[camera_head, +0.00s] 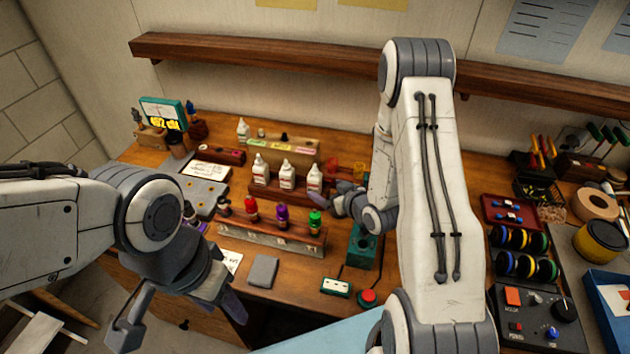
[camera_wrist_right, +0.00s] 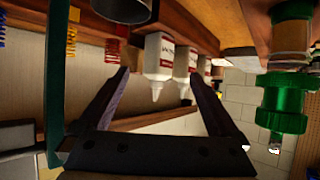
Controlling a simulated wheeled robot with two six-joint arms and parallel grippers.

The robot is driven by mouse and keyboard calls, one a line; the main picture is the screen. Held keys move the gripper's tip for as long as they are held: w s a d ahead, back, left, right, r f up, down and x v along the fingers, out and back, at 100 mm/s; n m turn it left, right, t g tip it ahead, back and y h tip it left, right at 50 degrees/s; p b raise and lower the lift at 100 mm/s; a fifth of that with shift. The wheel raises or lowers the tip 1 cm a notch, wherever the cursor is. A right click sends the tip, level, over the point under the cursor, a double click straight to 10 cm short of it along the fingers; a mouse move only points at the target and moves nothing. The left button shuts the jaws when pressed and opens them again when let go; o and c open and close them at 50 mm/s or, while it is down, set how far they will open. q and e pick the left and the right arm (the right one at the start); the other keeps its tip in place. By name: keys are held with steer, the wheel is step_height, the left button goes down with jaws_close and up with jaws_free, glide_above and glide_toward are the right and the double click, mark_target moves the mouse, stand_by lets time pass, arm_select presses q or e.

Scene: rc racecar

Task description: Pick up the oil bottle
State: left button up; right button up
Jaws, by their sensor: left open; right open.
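Three white squeeze bottles with red-and-white labels stand upright in a wooden rack: left (camera_head: 261,170), middle (camera_head: 287,176) and right (camera_head: 314,179). I cannot tell from the labels which is the oil bottle. My right gripper (camera_head: 338,203) is open and empty, just right of the right bottle. In the right wrist view, the nearest white bottle (camera_wrist_right: 159,58) appears upside down, between and beyond the open fingers, with no visible grip on it. My left gripper (camera_head: 182,318) is open and empty at the lower left, away from the bottles.
A front rack (camera_head: 268,241) holds bottles with red, purple and green (camera_head: 315,222) tops, close to my right gripper. Another white bottle (camera_head: 243,131) stands behind. A teal device (camera_head: 362,247) and a red button (camera_head: 368,297) lie nearer the front. A wooden shelf (camera_head: 260,62) spans the wall.

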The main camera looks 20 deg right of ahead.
mark_target(319, 183)
steer(key=shift+x, duration=0.8)
steer(key=p+x, duration=0.1)
steer(key=x, duration=0.1)
steer(key=p+x, duration=0.2)
steer(key=shift+w+d+r, duration=0.1)
steer(key=shift+w+r, duration=0.1)
steer(key=shift+w, duration=0.25)
steer(key=shift+w+f, duration=0.3)
steer(key=c, duration=1.5)
